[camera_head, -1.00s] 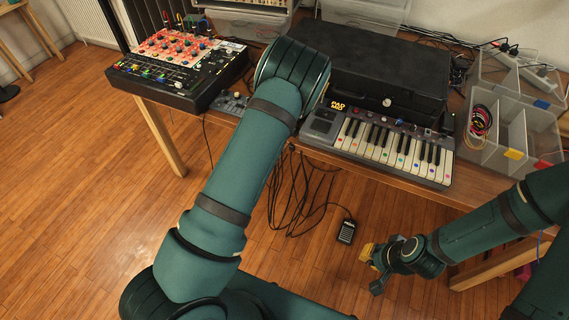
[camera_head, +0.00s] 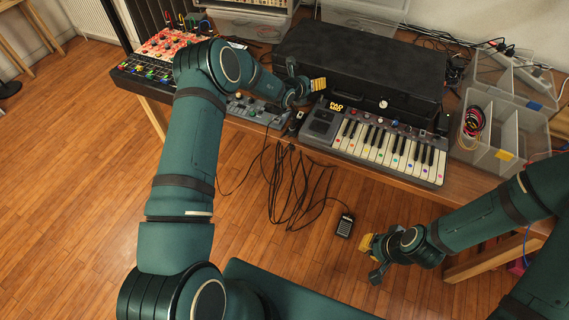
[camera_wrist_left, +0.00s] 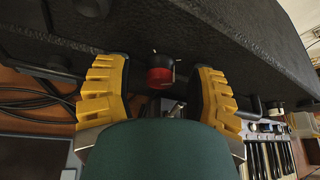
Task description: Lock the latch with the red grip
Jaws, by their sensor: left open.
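A long black case (camera_head: 350,62) lies shut at the back of the desk. In the left wrist view, a latch with a round red grip (camera_wrist_left: 160,76) sits on the case's dark front face. My left gripper (camera_head: 306,80) is at the left part of the case front. In the left wrist view its yellow fingers are spread on both sides of the red grip, with gaps visible. The head view does not show the red grip clearly. My right gripper (camera_head: 372,258) hangs low, in front of the desk and away from the case; its opening is unclear.
A small keyboard (camera_head: 385,148) stands just in front of the case. A mixer with coloured knobs (camera_head: 160,65) stands left. A clear divided box (camera_head: 507,127) stands right. Cables (camera_head: 290,185) and a pedal (camera_head: 345,226) are below, before the desk.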

